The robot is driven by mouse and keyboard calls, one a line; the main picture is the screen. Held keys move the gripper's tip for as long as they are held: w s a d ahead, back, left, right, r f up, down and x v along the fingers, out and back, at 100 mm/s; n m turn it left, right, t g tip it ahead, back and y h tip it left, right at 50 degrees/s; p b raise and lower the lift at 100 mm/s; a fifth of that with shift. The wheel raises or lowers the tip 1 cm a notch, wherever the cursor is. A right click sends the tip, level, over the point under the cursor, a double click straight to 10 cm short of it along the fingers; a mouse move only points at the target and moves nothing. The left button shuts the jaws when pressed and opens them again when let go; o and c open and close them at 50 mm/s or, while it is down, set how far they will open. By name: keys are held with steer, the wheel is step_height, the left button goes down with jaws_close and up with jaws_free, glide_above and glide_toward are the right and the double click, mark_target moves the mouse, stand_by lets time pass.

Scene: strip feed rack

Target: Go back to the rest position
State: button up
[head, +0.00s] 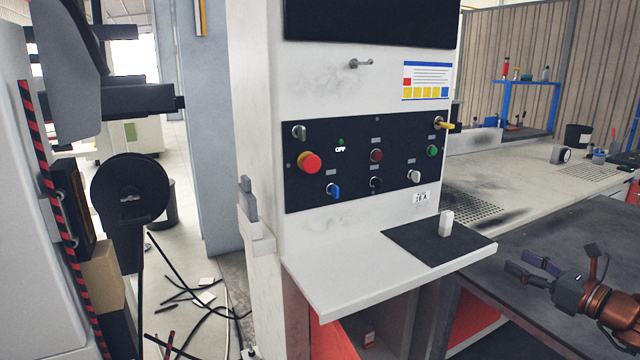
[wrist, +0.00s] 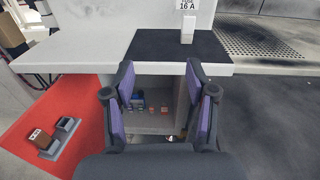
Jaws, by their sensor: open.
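My gripper (head: 534,269) is at the lower right of the head view, to the right of the white shelf of the control cabinet. Its two purple-padded fingers are apart and empty, and they also show in the wrist view (wrist: 160,95). A small white block (head: 446,223) stands upright on the black mat (head: 410,243) on the shelf. In the wrist view the white block (wrist: 188,27) stands on the mat (wrist: 160,46), beyond the fingers and apart from them.
The white shelf (head: 335,285) juts out from the cabinet with its control panel (head: 350,160). A dark table (head: 590,225) lies behind my gripper. Below the shelf is an open compartment (wrist: 155,115) with small items. Cables (head: 185,295) lie on the floor at left.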

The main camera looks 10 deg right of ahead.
steer(key=s+a+f+n+g+y, duration=0.15)
steer(key=a+n+g, duration=0.4)
steer(key=a, duration=0.75)
steer(key=a+f+n+g+y, duration=0.3)
steer(key=a+n, duration=0.4)
steer(key=a, duration=0.7)
steer(key=s+a+f+n+g+h, duration=0.3)
steer(key=s+a+f+n+g, duration=0.2)
steer(key=s+a+n+g, duration=0.55)
steer(key=s+d+f+n+h, duration=0.2)
steer(key=s+d+n+h, duration=0.15)
steer(key=s, duration=0.55)
steer(key=s+d+f+n+h, duration=0.3)
steer(key=s+n+h, duration=0.2)
steer(key=s, duration=0.4)
steer(key=s+p+v, duration=0.2)
steer(key=p+v, duration=0.7)
steer(key=v, duration=0.1)
steer(key=s+r+p+v, duration=0.1)
steer(key=s+p+v, duration=0.1)
steer(key=p+v, duration=0.8)
steer(key=shift+r+t, duration=0.15)
steer(key=shift+t, duration=0.15)
